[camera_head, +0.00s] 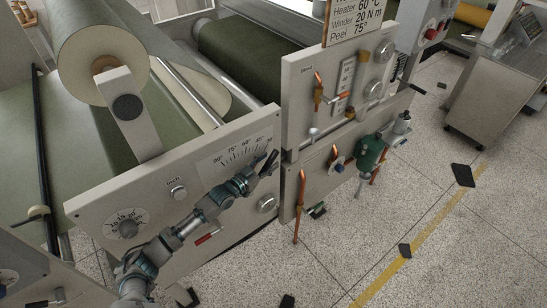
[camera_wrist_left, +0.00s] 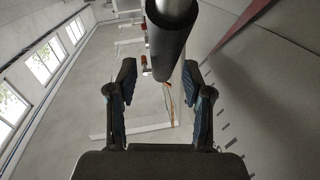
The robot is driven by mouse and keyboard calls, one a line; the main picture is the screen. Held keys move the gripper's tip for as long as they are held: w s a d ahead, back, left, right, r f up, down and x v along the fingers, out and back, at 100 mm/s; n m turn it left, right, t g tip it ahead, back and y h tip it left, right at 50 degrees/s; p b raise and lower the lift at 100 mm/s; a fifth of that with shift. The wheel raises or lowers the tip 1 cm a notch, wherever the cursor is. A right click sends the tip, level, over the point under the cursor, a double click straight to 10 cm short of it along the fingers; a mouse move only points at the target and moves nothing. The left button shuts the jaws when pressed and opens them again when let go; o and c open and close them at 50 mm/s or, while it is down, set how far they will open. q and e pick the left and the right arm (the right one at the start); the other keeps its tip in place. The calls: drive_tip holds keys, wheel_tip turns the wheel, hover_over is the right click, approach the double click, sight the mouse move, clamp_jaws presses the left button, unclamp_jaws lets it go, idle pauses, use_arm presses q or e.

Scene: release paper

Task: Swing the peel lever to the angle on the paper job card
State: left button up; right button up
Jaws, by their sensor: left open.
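The job card (camera_head: 357,22) at the top of the head view reads Heater 60 °C, Winder 20 N m, Peel 75°; its top is cut off. The peel scale (camera_head: 238,150) is on the near cream panel, with marks including 90, 75 and 45. My left gripper (camera_head: 266,162) is at the right end of this scale, by the panel's upper right corner. In the left wrist view the gripper (camera_wrist_left: 158,68) is open, and a dark cylindrical grip (camera_wrist_left: 171,50) on a metal rod reaches between its fingers. I cannot tell whether they touch. The lever's angle is hidden by my gripper.
A round dial (camera_head: 127,228) and an inch button (camera_head: 179,193) are on the near panel. A second panel (camera_head: 303,90) with copper pipes and knobs stands to the right. A large paper roll (camera_head: 90,50) is at upper left. Speckled floor (camera_head: 450,230) is mostly open at right.

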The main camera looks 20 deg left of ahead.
use_arm(q)
drive_tip(key=shift+w+d+f, duration=0.1)
drive_tip(key=shift+w+d, duration=0.05)
drive_tip(key=shift+w, duration=0.55)
drive_tip(key=shift+w+d+f, duration=0.1)
drive_tip(key=shift+w, duration=0.6)
drive_tip(key=shift+s+d+r, duration=0.1)
drive_tip(key=shift+d+r, duration=0.05)
drive_tip(key=shift+d, duration=0.1)
drive_tip(key=shift+c, duration=0.8)
drive_tip(key=shift+d, duration=0.1)
clamp_jaws()
